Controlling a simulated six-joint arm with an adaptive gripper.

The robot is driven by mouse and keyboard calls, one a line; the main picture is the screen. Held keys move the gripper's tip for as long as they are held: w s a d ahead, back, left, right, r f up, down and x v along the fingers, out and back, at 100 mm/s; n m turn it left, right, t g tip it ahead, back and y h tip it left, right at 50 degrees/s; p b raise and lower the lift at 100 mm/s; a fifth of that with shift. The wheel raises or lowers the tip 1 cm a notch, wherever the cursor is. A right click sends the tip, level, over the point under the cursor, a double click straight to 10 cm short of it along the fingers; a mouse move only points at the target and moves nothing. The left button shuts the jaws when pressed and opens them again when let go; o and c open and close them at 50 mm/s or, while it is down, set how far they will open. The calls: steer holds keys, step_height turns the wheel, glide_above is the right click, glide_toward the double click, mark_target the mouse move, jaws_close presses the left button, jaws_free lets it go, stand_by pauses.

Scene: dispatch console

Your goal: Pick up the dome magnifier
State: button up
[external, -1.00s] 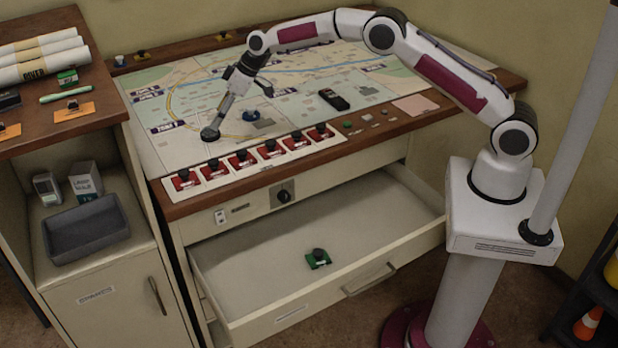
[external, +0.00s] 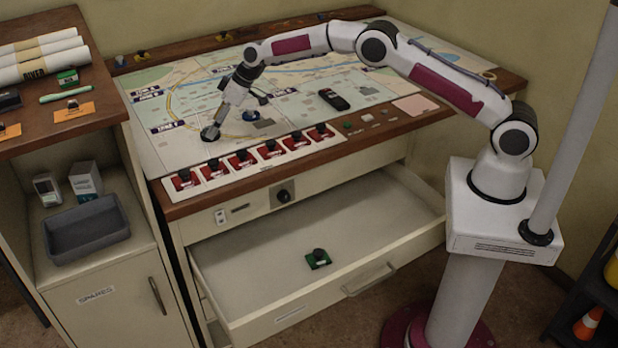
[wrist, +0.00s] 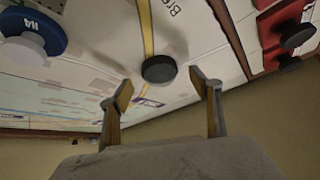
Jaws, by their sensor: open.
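A dark, low round piece (external: 210,133) sits on the map near the console's front left; it looks like the dome magnifier, but its dome is hard to make out. In the wrist view a dark round disc (wrist: 159,69), apparently the same piece, lies just beyond and between my fingertips. My gripper (external: 217,120) points down close above it. In the wrist view my gripper (wrist: 162,90) is open, with nothing held between its fingers. I cannot tell whether the fingers touch the piece.
A blue round piece with a white part (external: 250,115) stands right of my gripper. Red switches with black knobs (external: 240,160) line the front edge. A black handset (external: 334,99) lies farther right. The drawer (external: 250,285) is open, holding a green piece (external: 318,259).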

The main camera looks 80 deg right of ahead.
steer(key=shift+x, duration=1.15)
steer(key=c, duration=1.3)
